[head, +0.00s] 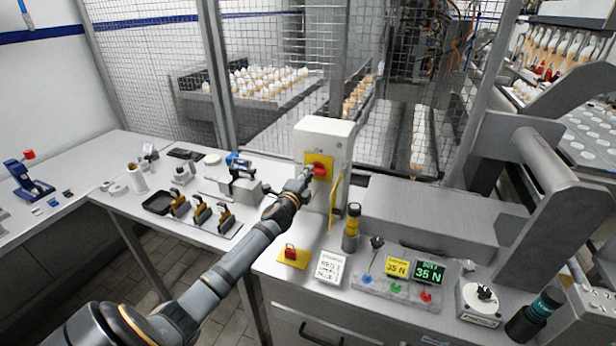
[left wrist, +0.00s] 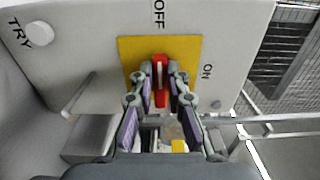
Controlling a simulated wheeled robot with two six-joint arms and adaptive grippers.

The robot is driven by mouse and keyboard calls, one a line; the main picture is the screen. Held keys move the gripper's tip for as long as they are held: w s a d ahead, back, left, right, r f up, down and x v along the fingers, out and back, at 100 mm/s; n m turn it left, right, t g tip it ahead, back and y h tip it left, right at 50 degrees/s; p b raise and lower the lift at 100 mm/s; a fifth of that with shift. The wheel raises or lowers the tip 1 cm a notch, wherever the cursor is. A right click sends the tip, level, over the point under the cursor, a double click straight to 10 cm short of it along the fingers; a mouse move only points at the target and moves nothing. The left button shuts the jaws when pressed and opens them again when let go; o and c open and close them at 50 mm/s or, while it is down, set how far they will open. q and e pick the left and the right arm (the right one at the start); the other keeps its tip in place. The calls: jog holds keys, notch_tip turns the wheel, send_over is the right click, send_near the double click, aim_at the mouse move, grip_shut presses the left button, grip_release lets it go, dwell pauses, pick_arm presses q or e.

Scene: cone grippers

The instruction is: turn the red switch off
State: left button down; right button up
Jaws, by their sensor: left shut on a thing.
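The red switch (head: 318,171) is a small handle on a yellow plate on the front of a white box (head: 325,135). It also shows in the left wrist view (left wrist: 160,92), upright in the picture on its yellow plate (left wrist: 130,55). Its top end points toward the OFF label (left wrist: 158,12); the ON label (left wrist: 207,72) is to its right. My left gripper (head: 308,174) is at the switch. In the left wrist view its fingers (left wrist: 160,82) are shut on the red handle, one on each side. My right gripper is not in view.
Black clamps (head: 202,213) and a tray are to the left. A wire-mesh fence (head: 275,80) is behind.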

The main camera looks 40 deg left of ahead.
pick_arm(q)
jog(key=shift+f, duration=0.1)
dwell(0.3)
jog(key=c, duration=1.3)
grip_release()
jog(key=shift+s, duration=0.1)
jog(key=v, duration=1.1)
jog(key=shift+s, duration=0.4)
